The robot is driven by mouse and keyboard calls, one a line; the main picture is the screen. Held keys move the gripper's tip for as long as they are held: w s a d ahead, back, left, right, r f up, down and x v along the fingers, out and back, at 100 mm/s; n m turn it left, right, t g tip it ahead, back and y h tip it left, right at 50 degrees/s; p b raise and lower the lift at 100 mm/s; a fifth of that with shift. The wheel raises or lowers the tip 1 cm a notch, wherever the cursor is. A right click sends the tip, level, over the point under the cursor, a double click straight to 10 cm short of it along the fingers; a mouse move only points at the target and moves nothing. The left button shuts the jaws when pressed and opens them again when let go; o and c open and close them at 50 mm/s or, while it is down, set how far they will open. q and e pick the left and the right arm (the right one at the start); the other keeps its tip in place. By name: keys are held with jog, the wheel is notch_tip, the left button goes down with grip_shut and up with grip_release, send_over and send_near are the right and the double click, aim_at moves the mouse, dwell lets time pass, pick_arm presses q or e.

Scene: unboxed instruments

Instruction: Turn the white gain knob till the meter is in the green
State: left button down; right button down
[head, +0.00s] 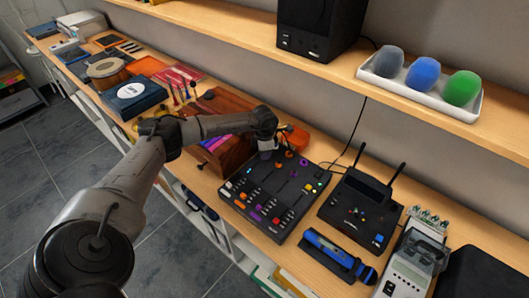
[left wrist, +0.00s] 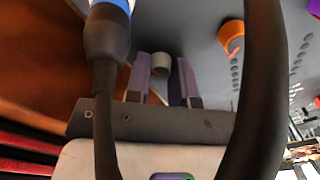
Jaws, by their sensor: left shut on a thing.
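The black mixer (head: 290,208) lies on the wooden bench, with coloured knobs, sliders and buttons on its top. My left gripper (head: 268,152) is over its far left corner. In the left wrist view the white knob (left wrist: 161,61) sits between the fingers of my left gripper (left wrist: 162,82), which is shut on it. In the head view the gripper hides this knob. An orange knob (left wrist: 230,36) stands beside it, with a column of dark dots (left wrist: 235,78) near it. I cannot make out a meter reading. My right gripper is not in view.
A black receiver with two antennas (head: 362,211) stands right of the mixer, and a blue microphone (head: 335,254) lies in front. A wooden case (head: 230,152) is close on the left. A shelf above holds a speaker (head: 318,28) and a white tray (head: 425,98) of foam covers.

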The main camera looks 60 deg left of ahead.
pick_arm(q)
jog(key=c, duration=1)
grip_release()
jog(key=shift+r, duration=0.1)
notch_tip(320, 180, up, 14)
jog(key=shift+f, duration=0.15)
jog(key=shift+d, duration=0.1)
